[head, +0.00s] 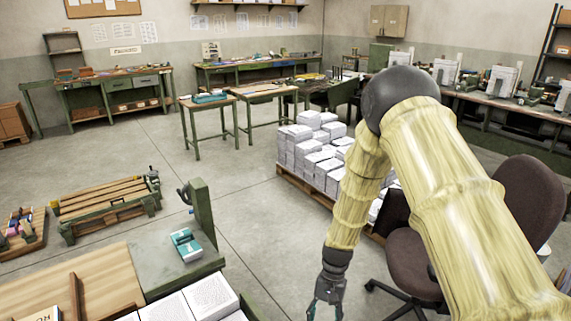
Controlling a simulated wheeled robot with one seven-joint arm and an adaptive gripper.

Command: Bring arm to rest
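My arm reaches in from the right of the head view, bends at a dark elbow joint, and hangs down again. My gripper (327,294) is at the lower middle of the head view, pointing down. Its two fingers look apart, with nothing seen between them, though the tips run close to the picture's bottom edge. It is to the right of the bench with the paper stacks and appears apart from it.
A bench (165,262) at lower left bears a teal-and-white box (186,245) and paper stacks (211,296). A pallet of paper stacks (318,150) stands behind my forearm. A brown office chair (411,262) is close on the right. Open floor lies in the middle left.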

